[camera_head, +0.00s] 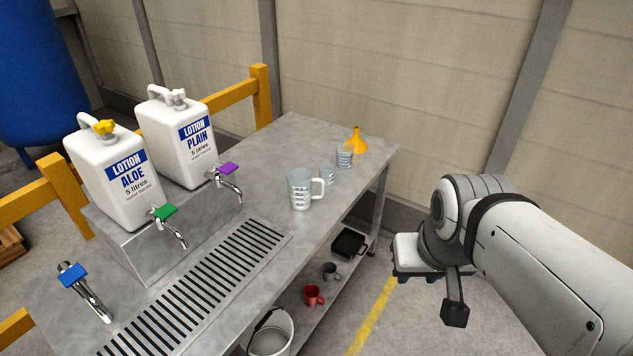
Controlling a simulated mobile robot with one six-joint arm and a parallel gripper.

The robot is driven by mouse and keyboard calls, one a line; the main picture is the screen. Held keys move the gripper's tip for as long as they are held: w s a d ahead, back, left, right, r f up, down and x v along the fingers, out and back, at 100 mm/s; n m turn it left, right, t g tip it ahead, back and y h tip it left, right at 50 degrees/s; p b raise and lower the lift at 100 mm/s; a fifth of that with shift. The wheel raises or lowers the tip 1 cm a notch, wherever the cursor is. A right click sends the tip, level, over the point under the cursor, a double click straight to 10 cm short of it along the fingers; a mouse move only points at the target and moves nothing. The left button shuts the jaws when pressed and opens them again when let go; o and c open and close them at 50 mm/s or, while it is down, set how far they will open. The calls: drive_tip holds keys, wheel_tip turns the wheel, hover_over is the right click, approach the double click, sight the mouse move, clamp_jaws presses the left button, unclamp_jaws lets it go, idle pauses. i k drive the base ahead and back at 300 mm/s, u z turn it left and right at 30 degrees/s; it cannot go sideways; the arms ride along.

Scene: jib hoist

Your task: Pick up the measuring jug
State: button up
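The measuring jug (300,190) is clear with printed markings. It stands upright on the steel bench, right of the drain grate, with its pale handle facing right. My gripper (455,308) is at the right, past the bench's right edge and well apart from the jug. Only a dark part pointing down shows at the end of my arm. Whether it is open or shut cannot be made out, and nothing is seen held in it.
Smaller beakers (327,175) (345,156) and an orange funnel (357,141) stand behind the jug. Two lotion containers (115,175) (185,135) with taps stand at left. A bucket (270,335), a red mug (314,295) and a grey mug (330,271) are below. Bench space near the jug is clear.

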sight(299, 181)
drive_tip(key=u, duration=0.15)
drive_tip(key=i, duration=0.9)
drive_tip(key=z, duration=0.05)
